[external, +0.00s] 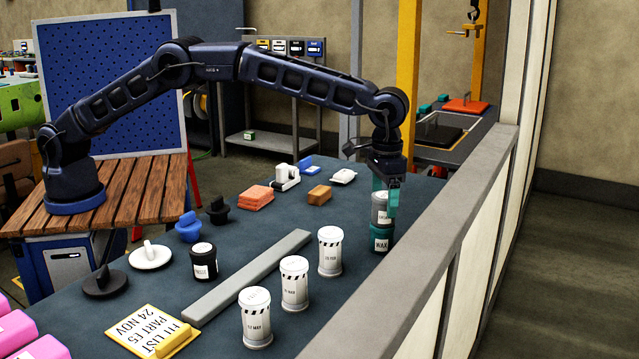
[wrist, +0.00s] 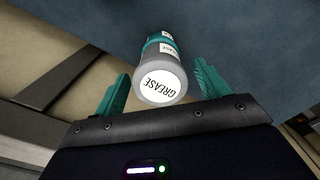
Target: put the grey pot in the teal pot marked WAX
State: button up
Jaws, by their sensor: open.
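The grey pot (external: 380,207) stands upright at the teal pot marked WAX (external: 381,239), rising above its top; I cannot tell how deep it sits. My gripper (external: 386,192) is above and around it, pointing down, with teal fingers. In the wrist view the grey pot's top reads GREASE (wrist: 163,86), and the teal pot (wrist: 158,46) shows beyond it. My gripper (wrist: 160,84) is open there, with a visible gap between each finger and the grey pot.
Several white striped jars (external: 330,251) stand in a row left of the pots. A grey bar (external: 248,275) lies behind them. A black jar (external: 204,261) and loose lids are further left. A low wall (external: 440,220) runs close to the right of the pots.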

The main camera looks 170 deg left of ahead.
aim_at(384, 195)
notch_tip(384, 195, up, 9)
jog(key=shift+r, duration=0.1)
dwell(0.4)
